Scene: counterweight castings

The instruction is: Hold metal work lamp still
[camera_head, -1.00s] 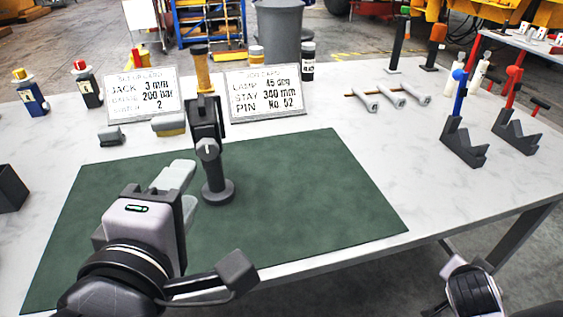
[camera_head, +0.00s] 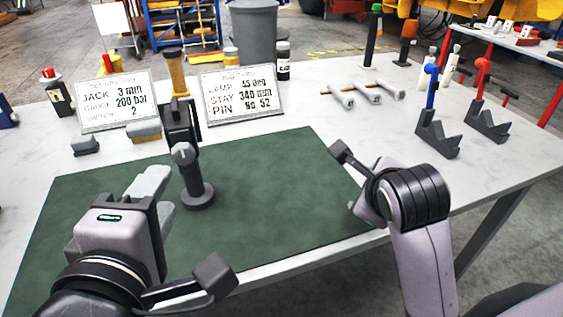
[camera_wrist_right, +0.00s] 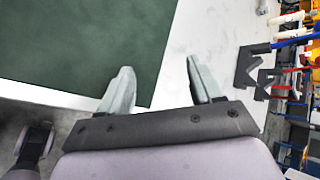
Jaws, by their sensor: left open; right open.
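The metal work lamp (camera_head: 190,165) stands upright on the green mat (camera_head: 270,200), with a round dark base, a jointed stem and a dark upper part. An amber piece (camera_head: 174,72) shows at its top; I cannot tell whether it belongs to the lamp. My left gripper (camera_head: 157,192) is open just left of the lamp, with no visible grip on it. My right gripper is open and empty in the right wrist view (camera_wrist_right: 158,85), over the mat's edge and bare tabletop. In the head view its wrist is right of the mat, well away from the lamp.
Two printed signs (camera_head: 116,100) (camera_head: 241,95) stand behind the lamp. Grey pegs (camera_head: 368,94) lie at the back, and dark notched blocks (camera_head: 437,140) (camera_head: 487,126) stand at the right. The mat between the lamp and my right arm is clear.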

